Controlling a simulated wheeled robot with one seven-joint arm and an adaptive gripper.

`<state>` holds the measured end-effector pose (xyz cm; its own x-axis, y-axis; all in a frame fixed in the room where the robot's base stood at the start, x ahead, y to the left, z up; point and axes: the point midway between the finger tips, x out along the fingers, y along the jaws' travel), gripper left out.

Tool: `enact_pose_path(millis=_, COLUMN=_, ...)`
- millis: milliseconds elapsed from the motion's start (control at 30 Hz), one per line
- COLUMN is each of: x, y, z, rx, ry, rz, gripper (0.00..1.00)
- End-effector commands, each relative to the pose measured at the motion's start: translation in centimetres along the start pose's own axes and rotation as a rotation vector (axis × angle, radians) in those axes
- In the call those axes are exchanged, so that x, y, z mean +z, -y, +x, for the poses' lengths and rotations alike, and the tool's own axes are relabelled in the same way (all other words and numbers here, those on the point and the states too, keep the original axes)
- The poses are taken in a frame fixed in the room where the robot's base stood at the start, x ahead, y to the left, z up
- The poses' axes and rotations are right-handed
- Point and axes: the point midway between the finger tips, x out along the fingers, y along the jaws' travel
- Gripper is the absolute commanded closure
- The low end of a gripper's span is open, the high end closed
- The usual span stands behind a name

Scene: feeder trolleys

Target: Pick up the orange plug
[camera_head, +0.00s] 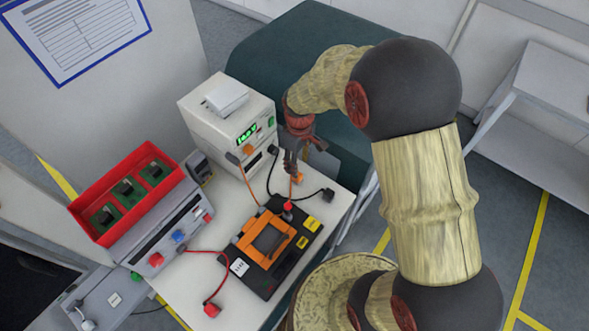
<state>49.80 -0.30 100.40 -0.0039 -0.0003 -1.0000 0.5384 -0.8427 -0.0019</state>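A small orange piece that looks like the orange plug (298,178) shows at the tips of my gripper (291,169), above the white table (237,203). An orange cable (250,184) comes down from the front of the white instrument (227,117). My gripper points down just right of this instrument, its fingers close together. The fingers partly cover the orange piece, and I cannot tell whether they grip it or are only beside it.
A black and orange device (283,262) with a red knob (288,206) lies below my gripper. A black plug (327,195) lies near the right table edge. A red plug (211,310) lies at the front. A red bin (92,230) with green boards stands at left.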

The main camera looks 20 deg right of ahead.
Motion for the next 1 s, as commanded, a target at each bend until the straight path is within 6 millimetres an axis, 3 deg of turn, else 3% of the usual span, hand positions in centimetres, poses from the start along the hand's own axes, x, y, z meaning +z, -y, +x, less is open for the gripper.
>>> enact_pose_path(millis=467, x=-0.2, y=0.1, z=3.6, rx=0.0, ry=0.0, rz=-0.022, gripper=0.56)
enact_pose_path(millis=733, x=-0.4, y=0.1, z=7.3, rx=0.0, ry=0.0, rz=-0.021, gripper=0.56)
enact_pose_path(millis=1000, x=-0.5, y=0.0, z=7.7, rx=0.002, ry=-0.002, rz=-0.02, gripper=0.56)
